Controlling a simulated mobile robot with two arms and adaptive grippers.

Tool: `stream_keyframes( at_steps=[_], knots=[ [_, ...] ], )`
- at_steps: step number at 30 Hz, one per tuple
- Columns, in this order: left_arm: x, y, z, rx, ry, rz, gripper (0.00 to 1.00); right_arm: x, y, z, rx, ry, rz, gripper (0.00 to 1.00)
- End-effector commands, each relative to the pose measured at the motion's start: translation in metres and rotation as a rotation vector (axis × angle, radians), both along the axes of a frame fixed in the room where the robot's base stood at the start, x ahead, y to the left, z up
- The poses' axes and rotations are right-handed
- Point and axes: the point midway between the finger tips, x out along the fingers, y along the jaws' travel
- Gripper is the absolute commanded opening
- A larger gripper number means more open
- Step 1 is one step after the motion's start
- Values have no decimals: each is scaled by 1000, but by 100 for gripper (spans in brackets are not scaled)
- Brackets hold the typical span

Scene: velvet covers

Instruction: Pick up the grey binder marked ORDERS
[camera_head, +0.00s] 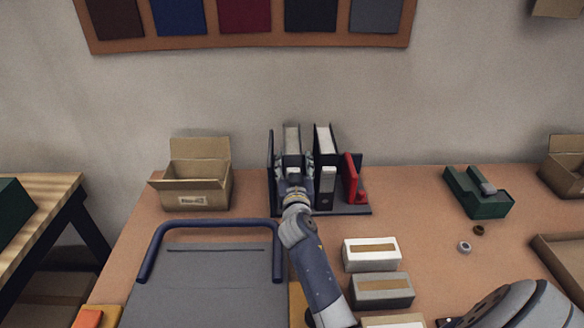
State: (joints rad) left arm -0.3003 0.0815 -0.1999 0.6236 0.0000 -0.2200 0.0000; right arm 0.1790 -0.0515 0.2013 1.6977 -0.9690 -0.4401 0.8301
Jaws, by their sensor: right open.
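A rack (345,209) on the table holds upright binders against the wall side. A grey binder (292,134) stands at its left; its top shows pages, and my gripper hides most of its spine, so I can read no marking. My right gripper (293,164) is open in front of this binder, with one finger towards each side of it. I cannot tell whether the fingers touch it. A black binder (324,140) with a pale label stands just to its right. My left gripper is not in view.
A red item (351,178) leans in the rack's right part. A cardboard box (200,187) stands left of the rack. Clear tabletop lies right of the rack.

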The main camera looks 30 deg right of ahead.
Motion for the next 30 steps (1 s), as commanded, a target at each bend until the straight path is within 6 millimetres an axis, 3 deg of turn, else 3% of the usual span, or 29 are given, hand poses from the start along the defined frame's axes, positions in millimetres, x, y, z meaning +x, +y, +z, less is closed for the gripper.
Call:
stream_keyframes(
  at_steps=[7,18,28,30],
  knots=[
    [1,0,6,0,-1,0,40,13,-7,3,-1,0,0,53],
    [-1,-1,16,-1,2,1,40,48,-27,6,-1,0,0,53],
    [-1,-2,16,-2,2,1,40,52,-29,5,1,-1,0,53],
    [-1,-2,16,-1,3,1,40,51,-29,5,0,0,0,37]
  ],
)
